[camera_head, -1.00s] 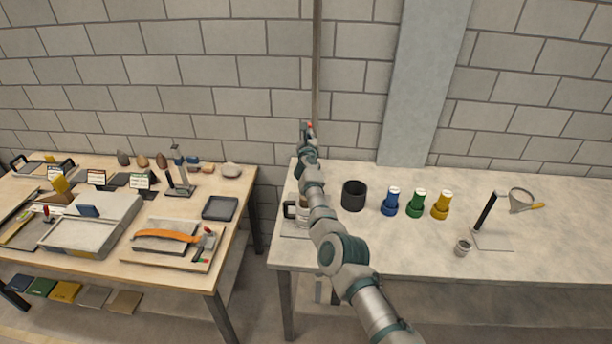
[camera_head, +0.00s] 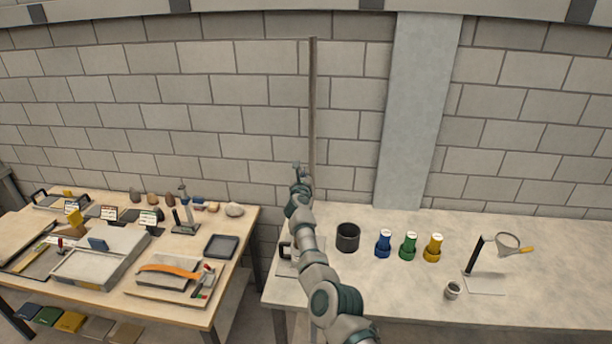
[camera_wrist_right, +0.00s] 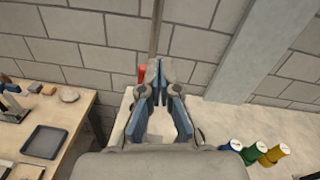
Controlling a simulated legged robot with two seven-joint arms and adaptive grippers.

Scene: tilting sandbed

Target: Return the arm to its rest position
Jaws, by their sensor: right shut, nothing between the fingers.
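My right arm reaches up from the bottom of the head view, and its right gripper (camera_head: 298,168) is at the far end, in front of the block wall. In the right wrist view the same gripper (camera_wrist_right: 160,68) has its fingertips together with nothing between them. It is above the tables and touches no object. My left gripper does not show in any view.
A stone-topped table (camera_head: 560,270) at right holds a dark cup (camera_head: 348,238), blue (camera_head: 384,244), green (camera_head: 408,246) and yellow (camera_head: 433,248) bottles, and a magnifier (camera_head: 508,244). A wooden table (camera_head: 190,312) at left holds a sandbed tray (camera_head: 88,268). A gap separates the tables.

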